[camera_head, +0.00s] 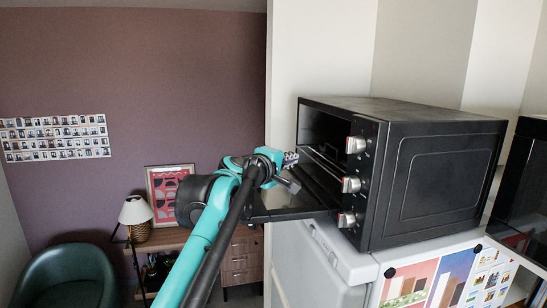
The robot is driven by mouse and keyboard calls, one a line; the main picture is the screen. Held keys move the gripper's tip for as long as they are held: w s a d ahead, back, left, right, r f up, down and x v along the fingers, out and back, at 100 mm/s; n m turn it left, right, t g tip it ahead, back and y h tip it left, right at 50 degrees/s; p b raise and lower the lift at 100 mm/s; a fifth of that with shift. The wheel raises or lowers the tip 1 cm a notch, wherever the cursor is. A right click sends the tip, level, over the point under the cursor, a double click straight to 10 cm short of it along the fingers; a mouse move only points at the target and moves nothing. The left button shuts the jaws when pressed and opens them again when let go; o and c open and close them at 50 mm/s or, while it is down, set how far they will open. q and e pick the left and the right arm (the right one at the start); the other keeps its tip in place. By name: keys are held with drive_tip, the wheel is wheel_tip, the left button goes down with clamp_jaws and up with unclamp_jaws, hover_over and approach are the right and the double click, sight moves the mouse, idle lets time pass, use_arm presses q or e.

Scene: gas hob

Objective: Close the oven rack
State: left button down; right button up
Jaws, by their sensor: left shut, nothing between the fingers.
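A black countertop oven (430,165) stands with its front toward the left. Its door (300,200) is open and folded down, jutting out to the left. A dark, flat rack or tray edge (322,160) shows at the opening; how far it extends is hard to tell in the dark interior. My left gripper (290,172) is above the open door, just outside the opening, near the rack's front. It is shut and holds nothing. Whether it touches the rack cannot be told. My right gripper is out of view.
Silver knobs (350,184) line the oven's front on the near side. The oven sits on a white fridge (325,262) with pictures on its side. A wooden cabinet (240,262), lamp (136,214) and green chair (66,277) stand behind at left.

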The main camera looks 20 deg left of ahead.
sight(311, 158)
use_arm(q)
drive_tip(key=d, duration=0.1)
drive_tip(key=w+d, duration=0.2)
drive_tip(key=d, duration=0.1)
drive_tip(key=shift+f, duration=0.3)
drive_tip(key=shift+a, duration=0.5)
drive_tip(key=shift+w+d+f, duration=0.1)
drive_tip(key=shift+w+d, duration=0.05)
drive_tip(key=d, duration=0.1)
drive_tip(key=w+d+p, duration=0.1)
drive_tip(key=shift+w+d, duration=0.15)
drive_tip(key=shift+d, duration=0.2)
drive_tip(key=shift+a, duration=0.15)
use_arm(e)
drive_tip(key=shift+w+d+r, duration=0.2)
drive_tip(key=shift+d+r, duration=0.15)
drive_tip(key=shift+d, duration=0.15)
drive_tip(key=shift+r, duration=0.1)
